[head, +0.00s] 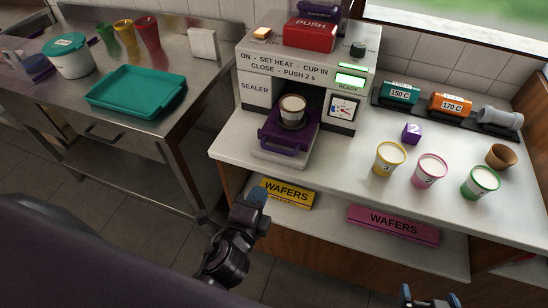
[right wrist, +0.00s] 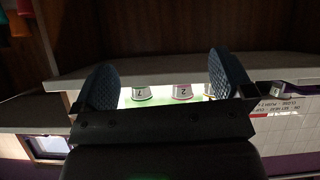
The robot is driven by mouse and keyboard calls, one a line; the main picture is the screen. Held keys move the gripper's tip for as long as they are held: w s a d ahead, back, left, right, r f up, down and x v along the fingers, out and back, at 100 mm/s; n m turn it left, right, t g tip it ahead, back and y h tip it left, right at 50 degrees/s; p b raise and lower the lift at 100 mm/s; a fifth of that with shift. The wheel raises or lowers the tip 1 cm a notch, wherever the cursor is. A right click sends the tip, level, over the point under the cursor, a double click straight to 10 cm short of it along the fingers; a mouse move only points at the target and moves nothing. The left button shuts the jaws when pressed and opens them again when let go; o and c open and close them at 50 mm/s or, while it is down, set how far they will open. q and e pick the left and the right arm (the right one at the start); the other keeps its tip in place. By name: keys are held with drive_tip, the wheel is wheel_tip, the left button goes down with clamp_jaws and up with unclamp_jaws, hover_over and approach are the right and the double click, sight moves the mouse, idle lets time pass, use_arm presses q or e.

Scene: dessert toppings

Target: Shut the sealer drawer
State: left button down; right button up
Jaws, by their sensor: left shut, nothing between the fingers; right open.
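The sealer (head: 262,88) is a grey machine on the counter with a red PUSH block (head: 310,35) on top. Its purple drawer (head: 285,138) sticks out of the front opening, with a handle at its front edge. A filled cup (head: 292,108) with a pale top sits in the drawer. My left gripper (head: 257,197) is shut and empty, below and left of the drawer, in front of the counter and apart from it. My right gripper (head: 430,295) is open at the bottom right of the head view; its two fingers also show in the right wrist view (right wrist: 164,82), with nothing between them.
Yellow (head: 388,160), pink (head: 430,171) and green (head: 480,182) cups and a purple block (head: 411,133) stand right of the sealer. WAFERS boxes (head: 393,224) lie on the shelf below. A steel table (head: 190,82) with a teal tray (head: 136,92) stands left.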

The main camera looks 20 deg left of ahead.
sight(278, 152)
use_arm(q)
drive_tip(key=w+p, duration=0.1)
drive_tip(key=w, duration=0.9)
drive_tip(key=shift+w+d+f, duration=0.1)
drive_tip(key=shift+w, duration=0.3)
use_arm(e)
wheel_tip(278, 152, up, 2)
drive_tip(key=shift+w+a, duration=0.1)
drive_tip(key=shift+w, duration=0.05)
use_arm(q)
drive_tip(key=shift+w, duration=2.2)
use_arm(e)
drive_tip(key=shift+w+r, duration=0.4)
drive_tip(key=shift+w, duration=0.15)
drive_tip(key=shift+s+f, duration=0.1)
